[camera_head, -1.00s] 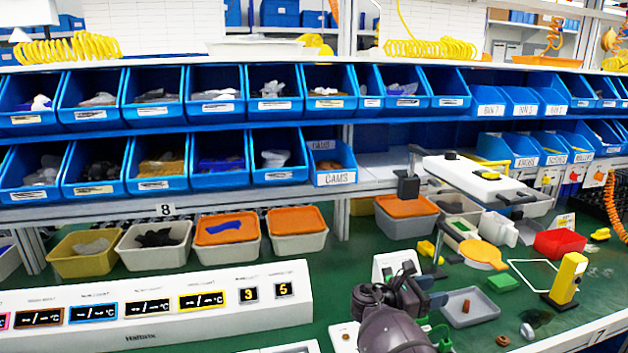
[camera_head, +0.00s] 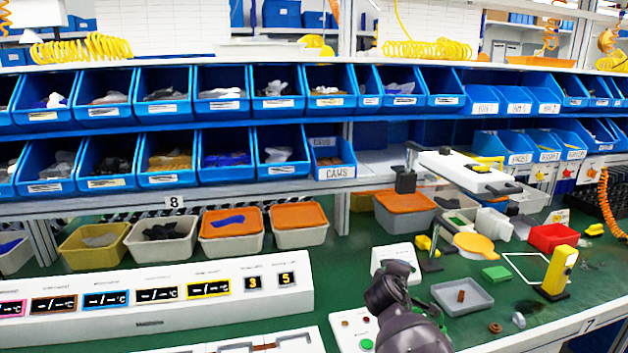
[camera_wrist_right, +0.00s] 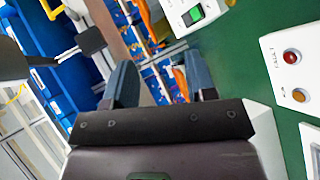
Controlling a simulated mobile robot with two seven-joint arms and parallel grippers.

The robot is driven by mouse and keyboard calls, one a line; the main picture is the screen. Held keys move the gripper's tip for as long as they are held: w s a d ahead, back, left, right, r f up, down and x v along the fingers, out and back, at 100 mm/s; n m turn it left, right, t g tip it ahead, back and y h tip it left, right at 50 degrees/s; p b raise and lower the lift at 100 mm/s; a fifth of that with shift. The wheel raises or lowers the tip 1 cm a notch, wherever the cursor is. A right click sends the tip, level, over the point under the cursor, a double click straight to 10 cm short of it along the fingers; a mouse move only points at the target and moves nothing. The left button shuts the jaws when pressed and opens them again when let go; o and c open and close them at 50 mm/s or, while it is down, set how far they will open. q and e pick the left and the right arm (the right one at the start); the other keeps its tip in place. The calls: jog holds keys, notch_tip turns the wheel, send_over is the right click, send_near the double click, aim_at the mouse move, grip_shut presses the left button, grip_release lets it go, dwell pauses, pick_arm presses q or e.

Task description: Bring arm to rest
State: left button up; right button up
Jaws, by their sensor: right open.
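My right arm, dark grey, comes in from the bottom of the head view, right of centre, above the green bench (camera_head: 345,240). Its wrist hides the fingers in that view. In the right wrist view my right gripper (camera_wrist_right: 160,85) is open, with its two fingers apart and nothing between them. A white box (camera_head: 392,255) stands behind the arm. A white button panel (camera_head: 352,335) lies left of the arm. A white panel with a red button (camera_wrist_right: 290,58) shows at the right of the wrist view. My left gripper is not in view.
A long white display panel (camera_head: 150,316) lies at front left. A grey tray (camera_head: 476,296) and a yellow device on a black base (camera_head: 562,268) stand right of the arm. A stand carries a white device (camera_head: 468,172). Blue bins line the shelves behind.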

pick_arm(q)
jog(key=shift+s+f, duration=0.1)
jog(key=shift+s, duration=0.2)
pick_arm(e)
jog(key=s+d+f+m+y, duration=0.2)
jog(key=s+f, duration=0.4)
jog(key=s, duration=0.8)
jog(key=s+d+f+m+y, duration=0.2)
jog(key=s+f+m, duration=0.2)
jog(key=s, duration=1.1)
jog(key=s+d+f+m+g+y, duration=0.1)
jog(key=s+f+m, duration=0.3)
jog(key=s+f, duration=0.5)
jog(key=s+d+y, duration=0.1)
jog(key=s, duration=0.4)
jog(key=shift+s+d+f, duration=0.2)
jog(key=shift+d, duration=0.15)
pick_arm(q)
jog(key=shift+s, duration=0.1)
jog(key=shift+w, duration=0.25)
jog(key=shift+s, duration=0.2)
